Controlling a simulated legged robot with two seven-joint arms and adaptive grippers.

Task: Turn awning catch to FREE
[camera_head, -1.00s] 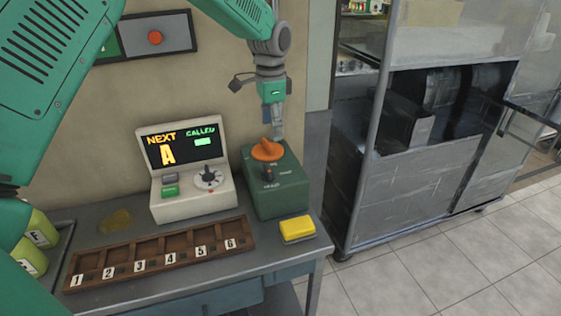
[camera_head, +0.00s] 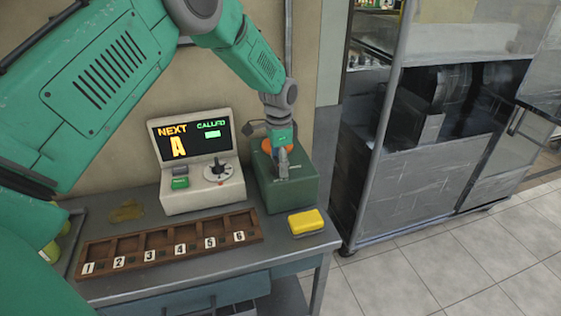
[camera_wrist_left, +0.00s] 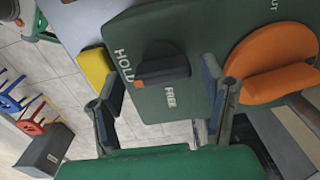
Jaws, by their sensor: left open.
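The awning catch is a small dark knob (camera_wrist_left: 163,60) with an orange mark at one end, on the green box (camera_head: 303,185). In the left wrist view, the orange mark sits beside the word HOLD, and FREE is printed below the knob. My left gripper (camera_head: 283,172) is low at the front of the box and hides the catch in the head view. In the left wrist view, my left gripper (camera_wrist_left: 163,80) is open, its fingers on either side of the knob. I cannot tell whether they touch it. My right gripper is not in view.
A larger orange knob (camera_wrist_left: 270,65) sits close beside one left finger. A white display console (camera_head: 200,190) stands left of the box. A yellow block (camera_head: 307,222) and a numbered wooden tray (camera_head: 170,246) lie in front on the grey table.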

